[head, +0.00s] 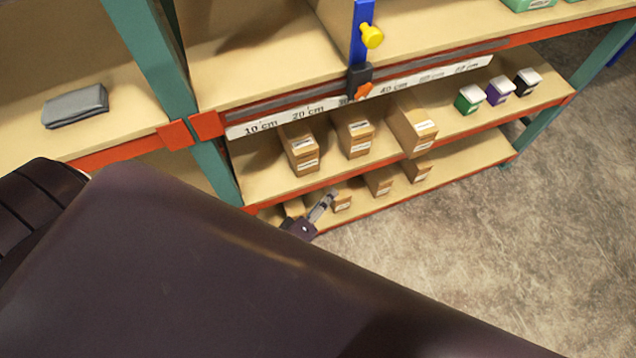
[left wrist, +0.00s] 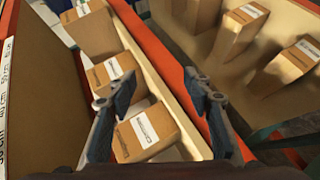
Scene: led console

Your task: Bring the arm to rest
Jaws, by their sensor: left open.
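My left arm, a large dark link, crosses the lower part of the head view. My left gripper (head: 322,207) shows small beyond it, in front of the lower shelf's boxes. In the left wrist view the gripper (left wrist: 160,80) is open, its two fingers apart with nothing held between them. Beneath the fingers are an orange shelf edge (left wrist: 152,42) and a row of cardboard boxes, one of them by the left finger (left wrist: 146,130). I cannot tell whether the finger touches a box. My right gripper is in neither view.
The shelf rack carries a scale strip (head: 310,112) and a blue upright with a yellow knob (head: 371,35). Cardboard boxes (head: 415,125) and small green, purple and black boxes (head: 499,91) stand on the shelf. A grey case (head: 76,106) lies at left. The floor (head: 480,240) at right is clear.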

